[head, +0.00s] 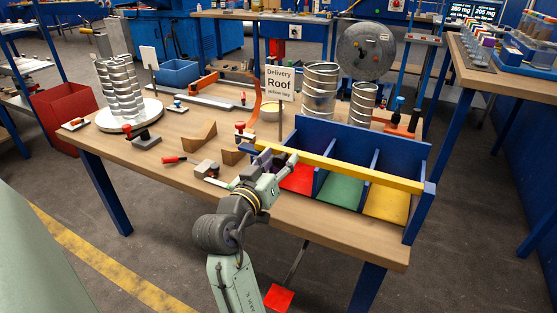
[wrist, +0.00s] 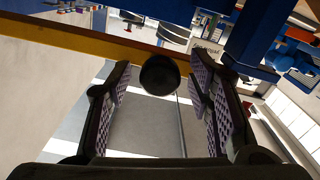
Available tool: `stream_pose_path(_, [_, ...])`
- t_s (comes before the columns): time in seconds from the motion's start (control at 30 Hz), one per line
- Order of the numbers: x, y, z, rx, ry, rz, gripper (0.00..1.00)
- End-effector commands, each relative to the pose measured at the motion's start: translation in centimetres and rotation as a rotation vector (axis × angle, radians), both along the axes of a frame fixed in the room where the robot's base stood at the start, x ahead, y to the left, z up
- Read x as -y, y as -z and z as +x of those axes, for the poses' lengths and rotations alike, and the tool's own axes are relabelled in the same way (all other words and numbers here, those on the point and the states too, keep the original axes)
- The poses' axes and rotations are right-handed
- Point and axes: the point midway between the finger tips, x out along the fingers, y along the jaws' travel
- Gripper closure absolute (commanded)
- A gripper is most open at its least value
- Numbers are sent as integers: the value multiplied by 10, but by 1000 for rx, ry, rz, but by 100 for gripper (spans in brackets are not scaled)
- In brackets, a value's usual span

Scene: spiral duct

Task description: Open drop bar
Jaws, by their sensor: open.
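The drop bar is a long yellow bar (head: 350,169) across the front of a blue three-bay rack (head: 417,226) on the workbench. In the wrist view the bar (wrist: 70,39) runs along the top of the picture. A round black knob (wrist: 159,75) shows between my jaws, apart from both pads; whether it is fixed to the bar is unclear. My gripper (head: 285,163) is at the left end of the bar in the head view. In the wrist view its fingers (wrist: 157,95) are wide apart, with nothing gripped.
The bays have red (head: 299,180), green (head: 341,190) and yellow (head: 386,204) floors. A "Delivery Roof" sign (head: 280,83) stands behind my gripper. Wooden wedges (head: 198,136) and clamps lie to the left. Spiral ducts (head: 320,90) stand behind the rack. The floor in front is mostly clear.

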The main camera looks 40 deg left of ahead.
Motion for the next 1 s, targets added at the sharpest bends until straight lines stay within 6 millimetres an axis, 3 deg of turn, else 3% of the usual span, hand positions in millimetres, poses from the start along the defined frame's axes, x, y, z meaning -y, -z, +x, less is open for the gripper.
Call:
stream_pose_path(0.73, [0, 0, -1, 0, 0, 0, 100])
stream_pose_path(1.0, [0, 0, -1, 0, 0, 0, 100])
